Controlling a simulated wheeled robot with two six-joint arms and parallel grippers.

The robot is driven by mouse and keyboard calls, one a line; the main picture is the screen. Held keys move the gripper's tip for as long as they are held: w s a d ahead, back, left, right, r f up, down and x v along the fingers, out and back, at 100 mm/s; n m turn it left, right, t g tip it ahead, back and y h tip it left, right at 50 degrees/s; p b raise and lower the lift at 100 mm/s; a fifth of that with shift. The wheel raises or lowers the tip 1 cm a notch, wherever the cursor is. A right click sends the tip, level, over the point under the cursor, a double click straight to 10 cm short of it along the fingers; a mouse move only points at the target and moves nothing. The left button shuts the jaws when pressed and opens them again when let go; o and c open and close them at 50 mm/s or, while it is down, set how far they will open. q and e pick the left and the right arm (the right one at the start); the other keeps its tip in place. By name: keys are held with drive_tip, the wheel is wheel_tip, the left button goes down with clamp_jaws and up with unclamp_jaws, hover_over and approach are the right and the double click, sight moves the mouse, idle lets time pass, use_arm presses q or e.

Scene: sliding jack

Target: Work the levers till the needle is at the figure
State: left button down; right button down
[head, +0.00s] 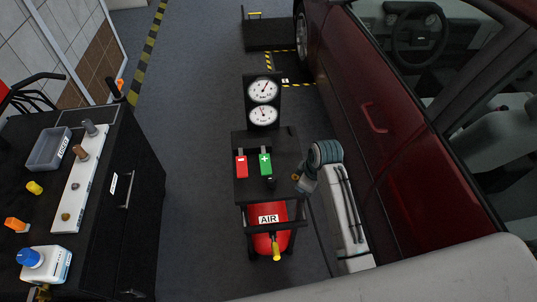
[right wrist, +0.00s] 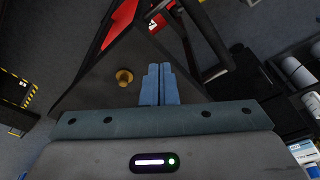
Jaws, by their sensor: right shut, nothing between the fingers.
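A dark cart (head: 243,188) carries a red lever block (head: 241,167) and a green one with a white plus (head: 265,163). Behind them stand two round white dials, an upper (head: 263,90) and a lower (head: 263,115). The upper needle leans up and right, the lower up and slightly left; their figures are too small to read. My right gripper (head: 304,186) is at the cart's right side, beside a brass knob (head: 295,177). In the right wrist view its blue fingers (right wrist: 159,70) are shut and empty, apart from the brass knob (right wrist: 124,77). My left gripper is out of view.
A red AIR tank (head: 270,240) with a yellow-handled part (head: 275,248) sits low on the cart. A dark red car (head: 400,150) stands close on the right. A black cabinet (head: 135,200) with small parts stands left. Floor between cabinet and cart is clear.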

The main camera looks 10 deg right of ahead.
drive_tip(key=w+a+r+n+p, duration=0.1)
drive_tip(key=w+a+r+n, duration=0.2)
drive_tip(key=w+r, duration=0.2)
drive_tip(key=w+a+r+n+g+y+p, duration=0.1)
drive_tip(key=w+a+r+n, duration=0.2)
drive_tip(key=r, duration=0.6)
drive_tip(key=shift+w+a+r+n+y, duration=0.25)
drive_tip(key=shift+w+n, duration=0.35)
drive_tip(key=shift+w, duration=0.45)
drive_tip(key=shift+d+f, duration=0.1)
drive_tip(key=shift+d, duration=0.05)
